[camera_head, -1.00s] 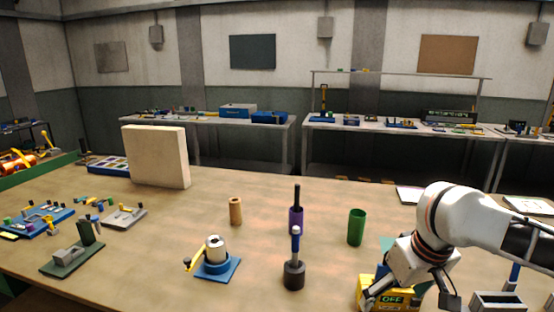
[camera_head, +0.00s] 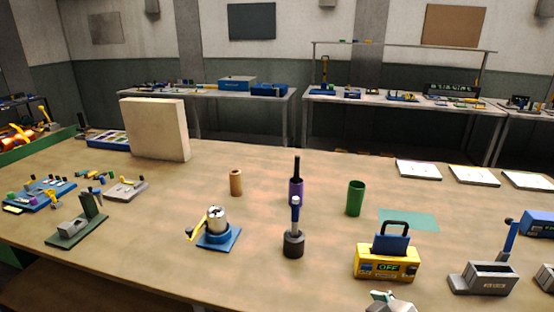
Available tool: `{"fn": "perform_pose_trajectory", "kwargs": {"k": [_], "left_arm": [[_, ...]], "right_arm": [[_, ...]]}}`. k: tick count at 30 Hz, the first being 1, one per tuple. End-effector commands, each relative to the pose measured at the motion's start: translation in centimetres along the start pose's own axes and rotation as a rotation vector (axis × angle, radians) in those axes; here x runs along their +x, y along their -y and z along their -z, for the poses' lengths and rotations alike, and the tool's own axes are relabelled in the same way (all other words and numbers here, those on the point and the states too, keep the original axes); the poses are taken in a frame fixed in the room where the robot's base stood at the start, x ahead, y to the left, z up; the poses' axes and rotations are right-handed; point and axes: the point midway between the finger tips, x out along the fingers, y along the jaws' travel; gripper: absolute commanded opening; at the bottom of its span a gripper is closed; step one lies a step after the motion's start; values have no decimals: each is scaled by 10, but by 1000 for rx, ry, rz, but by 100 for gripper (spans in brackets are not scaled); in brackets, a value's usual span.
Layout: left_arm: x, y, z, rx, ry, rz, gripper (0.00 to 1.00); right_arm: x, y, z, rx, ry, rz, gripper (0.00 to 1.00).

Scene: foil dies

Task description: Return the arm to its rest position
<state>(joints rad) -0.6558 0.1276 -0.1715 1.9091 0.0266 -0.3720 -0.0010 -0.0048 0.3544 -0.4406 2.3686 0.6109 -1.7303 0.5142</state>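A pale grey piece with a greenish part (camera_head: 390,303) shows at the bottom edge, in front of the yellow unit. It is cut off, and I cannot tell if it is part of my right gripper. My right arm is otherwise out of view. My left arm and gripper are not in view. The yellow unit (camera_head: 387,266) marked OFF stands upright on the table with a blue plate (camera_head: 391,243) and a black handle (camera_head: 394,224) on top. Nothing touches the handle.

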Motion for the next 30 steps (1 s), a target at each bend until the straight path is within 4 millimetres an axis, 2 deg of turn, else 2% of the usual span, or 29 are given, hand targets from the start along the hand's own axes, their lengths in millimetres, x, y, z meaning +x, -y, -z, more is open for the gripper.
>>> {"fn": "perform_pose_trajectory", "kwargs": {"k": [1,9,18,21,26,30], "left_arm": [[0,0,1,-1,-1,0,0],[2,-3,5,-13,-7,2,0],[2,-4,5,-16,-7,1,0],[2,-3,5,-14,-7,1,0],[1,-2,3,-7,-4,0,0],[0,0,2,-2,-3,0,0]], "right_arm": [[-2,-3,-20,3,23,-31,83],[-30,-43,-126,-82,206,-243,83],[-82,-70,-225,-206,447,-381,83],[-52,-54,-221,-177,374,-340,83],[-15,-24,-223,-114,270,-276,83],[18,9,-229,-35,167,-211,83]]}}
